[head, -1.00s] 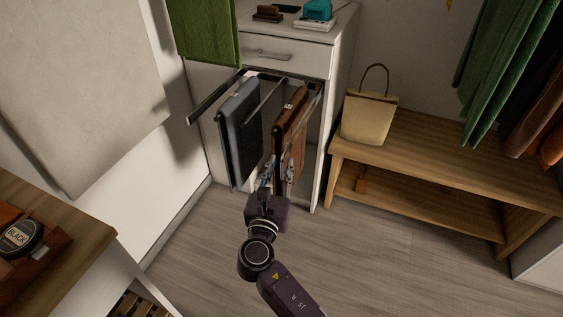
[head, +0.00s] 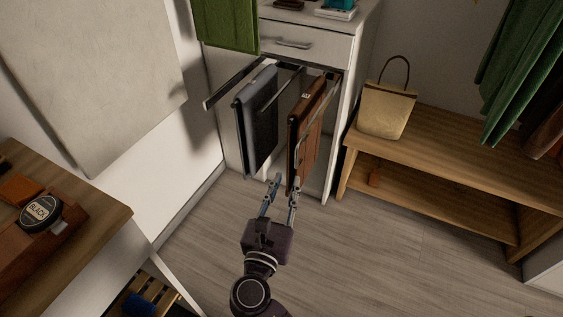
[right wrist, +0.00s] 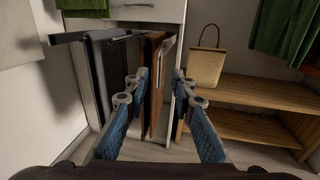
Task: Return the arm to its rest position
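My right gripper (head: 283,188) is open and empty in the head view, with its two fingers spread just in front of and below the hanging trousers. The brown trousers (head: 306,125) and the dark grey trousers (head: 258,118) hang on the pull-out rack of the white cabinet. In the right wrist view my right gripper (right wrist: 160,82) shows both blue-padded fingers apart, with the brown trousers (right wrist: 155,60) beyond, between them. Nothing is held. My left gripper is in neither view.
A wooden bench (head: 440,150) with a beige bag (head: 386,110) stands at the right. A wooden-topped counter (head: 98,212) with a round black tin (head: 40,211) is at the left. The floor (head: 370,260) between them is clear. Green cloth (head: 226,24) hangs at the top.

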